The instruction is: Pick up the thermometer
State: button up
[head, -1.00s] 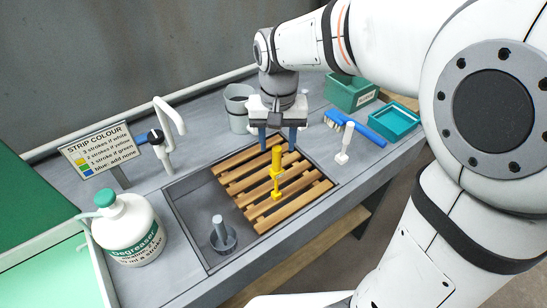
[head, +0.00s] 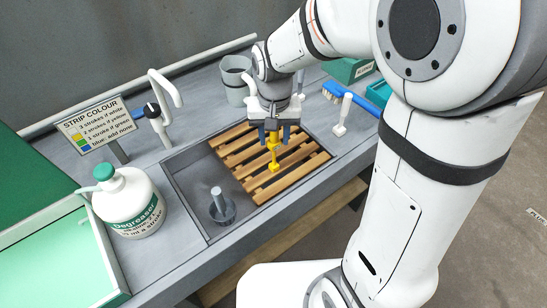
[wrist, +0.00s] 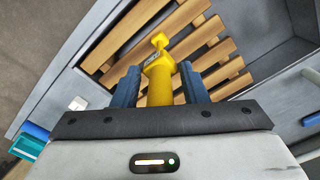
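The yellow thermometer (head: 273,150) stands on the wooden slatted rack (head: 300,160) over the right part of the sink. My gripper (head: 274,136) points down over it, with one blue finger on each side of its upper part. In the wrist view the thermometer (wrist: 160,80) shows between the two fingers of my gripper (wrist: 160,84). A narrow gap seems to show on each side, so the fingers look open and not closed on it. The top of the thermometer is partly hidden by my gripper in the head view.
A grey pot (head: 236,80) and a tap (head: 160,105) stand behind the sink. A white-handled tool (head: 342,115) and a blue brush (head: 333,92) lie right of the rack. A degreaser jug (head: 130,205) stands left. A plunger-like piece (head: 220,207) stands in the open basin.

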grip_shut()
dwell(0.4)
